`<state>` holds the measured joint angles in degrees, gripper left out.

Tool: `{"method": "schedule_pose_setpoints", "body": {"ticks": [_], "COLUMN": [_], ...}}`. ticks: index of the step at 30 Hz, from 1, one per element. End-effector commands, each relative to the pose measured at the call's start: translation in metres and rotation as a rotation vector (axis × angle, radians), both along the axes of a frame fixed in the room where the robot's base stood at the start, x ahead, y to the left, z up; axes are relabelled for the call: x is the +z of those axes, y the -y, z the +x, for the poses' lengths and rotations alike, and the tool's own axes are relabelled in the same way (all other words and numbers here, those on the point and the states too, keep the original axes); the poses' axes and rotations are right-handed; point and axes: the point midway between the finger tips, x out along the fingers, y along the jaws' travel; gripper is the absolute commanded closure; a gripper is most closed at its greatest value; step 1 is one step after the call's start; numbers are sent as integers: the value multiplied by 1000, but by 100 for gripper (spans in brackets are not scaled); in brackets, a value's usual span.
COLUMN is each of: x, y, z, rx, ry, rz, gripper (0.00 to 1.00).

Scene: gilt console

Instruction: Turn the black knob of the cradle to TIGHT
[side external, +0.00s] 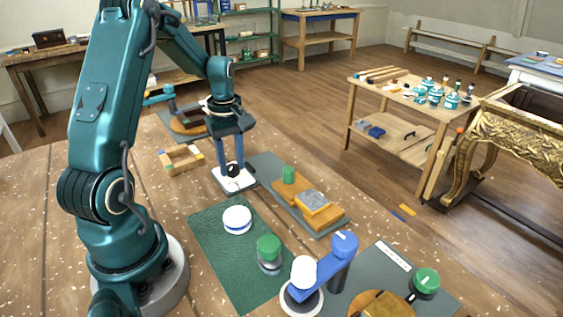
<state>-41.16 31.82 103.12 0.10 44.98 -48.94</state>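A black knob (233,170) stands on a white plate (246,183) near the middle of the side external view. A small light pointer mark seems to show on the knob, but any lettering on the plate is too small to read. My gripper (231,164) points straight down over the plate, its two blue fingers at the knob, one on each side. I cannot tell whether the fingers press on the knob or stand slightly apart from it. The body of the cradle is hard to make out from here.
A wooden frame with coloured corners (181,160) lies left of the plate. A grey board (265,166) with wooden blocks and a green cylinder lies to the right. In front is a green mat (212,257) with white and green round pieces. A blue lever (328,266) stands front right.

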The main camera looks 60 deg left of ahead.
Motion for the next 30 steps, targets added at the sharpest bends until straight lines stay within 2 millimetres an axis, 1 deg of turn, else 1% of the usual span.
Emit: {"method": "schedule_pose_setpoints", "body": {"ticks": [8, 14, 20, 30], "x": [0, 1, 1, 1], "y": [0, 0, 0, -1], "z": [0, 0, 0, 0], "rx": [-12, -78, -218, -536], "ry": [0, 0, 0, 0], "rz": [0, -1, -2, -1], "gripper": [100, 100, 100, 100]}}
